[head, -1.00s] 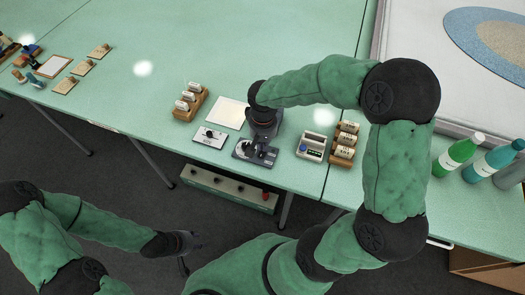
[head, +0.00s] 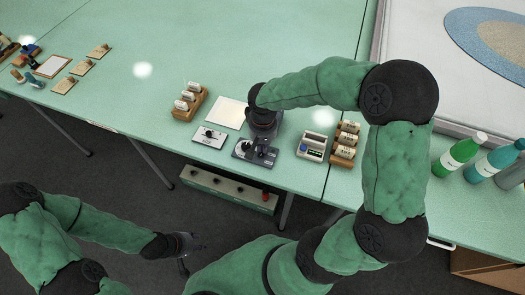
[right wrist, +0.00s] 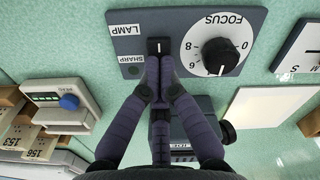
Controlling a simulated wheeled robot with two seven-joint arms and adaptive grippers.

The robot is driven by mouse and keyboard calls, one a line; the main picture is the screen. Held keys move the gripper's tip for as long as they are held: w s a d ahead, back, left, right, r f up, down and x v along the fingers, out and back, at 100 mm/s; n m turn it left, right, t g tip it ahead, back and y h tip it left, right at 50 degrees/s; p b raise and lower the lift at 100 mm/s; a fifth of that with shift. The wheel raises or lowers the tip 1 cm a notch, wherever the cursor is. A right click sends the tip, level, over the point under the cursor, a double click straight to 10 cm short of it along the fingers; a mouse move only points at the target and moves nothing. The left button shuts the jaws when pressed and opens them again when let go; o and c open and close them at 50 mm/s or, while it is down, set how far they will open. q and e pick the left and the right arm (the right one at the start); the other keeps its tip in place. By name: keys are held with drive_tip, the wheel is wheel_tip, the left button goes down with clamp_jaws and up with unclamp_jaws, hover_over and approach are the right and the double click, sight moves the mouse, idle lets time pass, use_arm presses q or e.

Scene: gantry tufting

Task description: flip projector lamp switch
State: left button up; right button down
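The lamp switch (right wrist: 159,46) is a small dark rocker with a white mark, on a grey control panel (right wrist: 128,45) beside the LAMP label. A white FOCUS dial with a black knob (right wrist: 216,54) is right of it in the right wrist view. The panel also shows in the head view (head: 241,153), near the table's front edge. My right gripper (right wrist: 160,62) has its fingers together, with the tips at the switch's near edge; I cannot tell whether they touch it. My left gripper (head: 193,244) hangs off the table's front, away from the panel; its fingers are dark and unclear.
A small white-faced plate (head: 209,137), another rack (head: 188,102) and a pale square sheet (head: 227,113) are to the left. Bottles (head: 461,154) stand at the far right.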

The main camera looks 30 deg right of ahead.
drive_tip(key=shift+r+p, duration=2.75)
drive_tip(key=shift+r, duration=0.7)
use_arm(q)
wheel_tip(320, 180, up, 5)
drive_tip(key=shift+r, duration=0.15)
